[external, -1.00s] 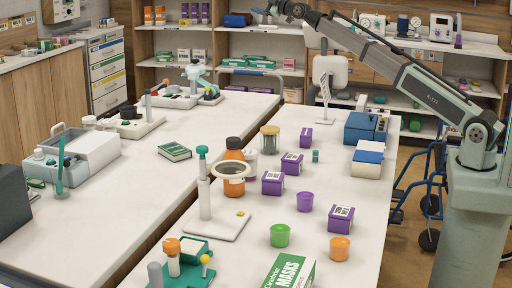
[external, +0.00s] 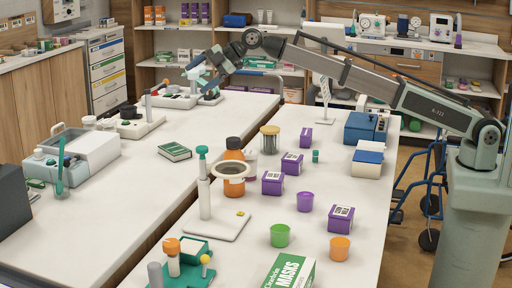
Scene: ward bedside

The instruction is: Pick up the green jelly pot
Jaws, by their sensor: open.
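The green jelly pot (external: 280,236) is a small open-topped cup standing upright on the near part of the white table (external: 345,195). A purple pot (external: 305,202) stands behind it to the right, and an orange pot (external: 340,248) stands to its right. My gripper (external: 207,84) is open and raised in the upper middle of the picture, far from the green pot. It looks small and dark against the equipment behind it.
A masks box (external: 290,272) lies in front of the green pot. A stand with a ring (external: 231,170) and an orange bottle (external: 234,187) are behind it to the left. Purple boxes (external: 272,183) are farther back.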

